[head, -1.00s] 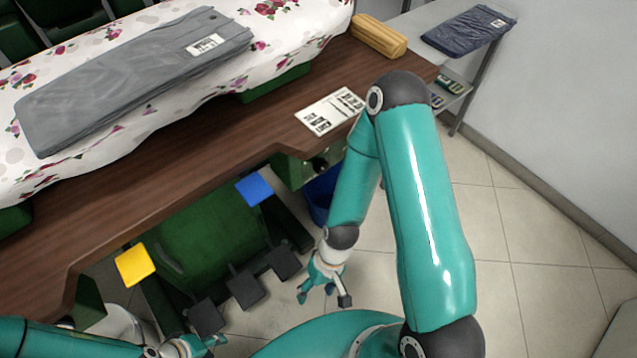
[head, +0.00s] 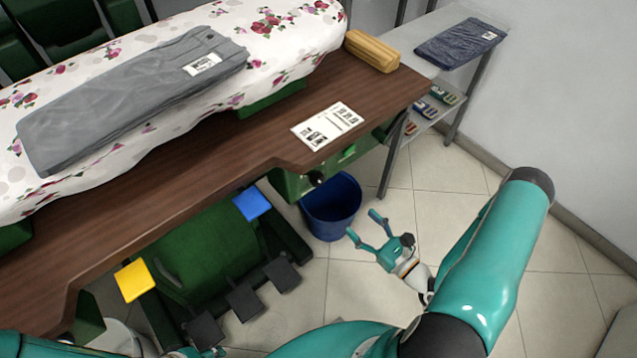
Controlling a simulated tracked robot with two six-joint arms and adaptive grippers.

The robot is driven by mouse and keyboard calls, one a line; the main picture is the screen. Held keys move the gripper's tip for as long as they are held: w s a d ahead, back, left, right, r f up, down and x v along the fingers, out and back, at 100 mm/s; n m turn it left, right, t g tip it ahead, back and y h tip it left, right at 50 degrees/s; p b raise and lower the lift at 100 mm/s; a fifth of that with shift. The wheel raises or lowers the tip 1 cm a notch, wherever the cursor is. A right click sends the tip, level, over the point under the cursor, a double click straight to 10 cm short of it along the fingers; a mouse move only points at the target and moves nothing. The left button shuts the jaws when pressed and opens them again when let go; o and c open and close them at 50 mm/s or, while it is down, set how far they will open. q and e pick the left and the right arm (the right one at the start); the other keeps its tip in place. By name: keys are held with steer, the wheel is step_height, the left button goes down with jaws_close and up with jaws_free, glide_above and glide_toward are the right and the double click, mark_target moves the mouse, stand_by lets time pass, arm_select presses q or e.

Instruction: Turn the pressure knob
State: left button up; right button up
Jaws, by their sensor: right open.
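A small black knob (head: 315,178) sticks out from the front of the green machine housing (head: 345,158) under the brown table's edge; I take it to be the pressure knob. My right gripper (head: 362,222) is open and empty. It appears below and to the right of the knob, clearly apart from it, with its fingers pointing up and left. My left gripper (head: 208,352) shows only partly at the bottom edge, and its jaws cannot be made out.
A blue bucket (head: 332,208) stands on the floor beside the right gripper's fingers. The brown table (head: 262,135) overhangs the knob. Yellow (head: 134,280) and blue (head: 252,203) pads and several black pedals (head: 243,302) lie to the left. Tiled floor is open at right.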

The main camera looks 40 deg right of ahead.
mark_target(321, 183)
steer(key=w, duration=1.1)
steer(key=w+a, duration=0.1)
steer(key=w, duration=0.4)
steer(key=shift+w+a+p, duration=0.1)
steer(key=shift+w+p, duration=0.15)
steer(key=shift+p, duration=0.1)
